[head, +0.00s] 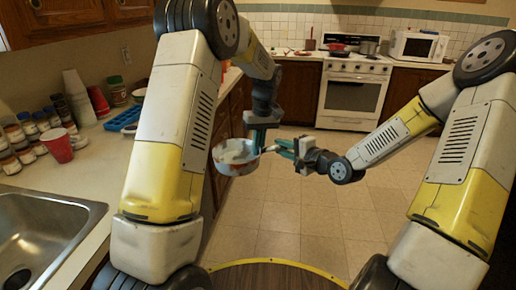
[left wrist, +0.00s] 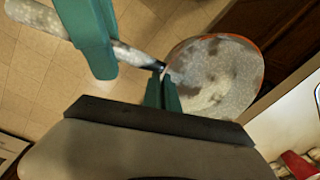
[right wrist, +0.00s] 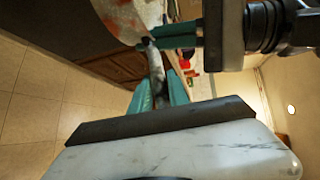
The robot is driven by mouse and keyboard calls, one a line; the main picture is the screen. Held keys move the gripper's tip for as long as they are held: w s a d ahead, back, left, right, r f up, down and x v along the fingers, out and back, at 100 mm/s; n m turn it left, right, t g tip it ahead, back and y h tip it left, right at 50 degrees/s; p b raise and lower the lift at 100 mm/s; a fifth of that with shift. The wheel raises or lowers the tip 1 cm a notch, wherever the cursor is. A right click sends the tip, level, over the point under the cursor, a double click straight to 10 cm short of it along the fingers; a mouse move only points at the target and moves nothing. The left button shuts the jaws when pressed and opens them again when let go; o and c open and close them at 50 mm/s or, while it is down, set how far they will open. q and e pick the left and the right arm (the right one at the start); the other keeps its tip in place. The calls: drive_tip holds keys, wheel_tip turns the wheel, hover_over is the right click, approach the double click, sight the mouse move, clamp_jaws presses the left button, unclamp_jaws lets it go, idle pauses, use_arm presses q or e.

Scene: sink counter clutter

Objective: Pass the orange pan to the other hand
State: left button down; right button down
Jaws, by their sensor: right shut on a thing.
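The orange pan (head: 236,168) is held in the air over the floor. It has a worn grey-white surface and an orange rim, seen in the left wrist view (left wrist: 222,78). Its handle points right. My right gripper (head: 284,147) is shut on the handle, and its fingers sit on either side of it in the right wrist view (right wrist: 158,88). My left gripper (head: 262,143) is at the handle's pan end.
The left counter carries a sink (head: 45,235), a red cup (head: 57,146), a blue tray (head: 125,118) and several jars. A stove (head: 353,92) and a microwave (head: 417,46) stand at the back. The tiled floor around the pan is clear.

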drive_tip(key=shift+s+a+r, duration=0.15)
drive_tip(key=shift+s+a, duration=0.05)
drive_tip(key=shift+a, duration=0.3)
drive_tip(key=c, duration=1.4)
unclamp_jaws()
drive_tip(key=shift+o, duration=1.1)
drive_tip(key=shift+w+d, duration=0.1)
drive_tip(key=shift+d, duration=0.15)
drive_tip(key=s+d+r+n+g+h, duration=0.2)
drive_tip(key=s+d+r+n+h, duration=0.1)
drive_tip(key=s+d+h, duration=0.4)
drive_tip(key=s+d+r+n+g+h, duration=0.1)
drive_tip(key=s+d+r+n+h, duration=0.25)
drive_tip(key=d, duration=0.65)
drive_tip(key=s+a+r+n+g+y, duration=0.1)
drive_tip(key=s+r, duration=0.3)
drive_tip(key=s, duration=0.5)
drive_tip(key=s+a+r+n+g+y, duration=0.1)
drive_tip(key=s+a+r+n, duration=0.2)
drive_tip(key=s+r, duration=0.2)
drive_tip(key=s, duration=0.3)
drive_tip(key=shift+s+a, duration=0.3)
drive_tip(key=shift+s, duration=0.1)
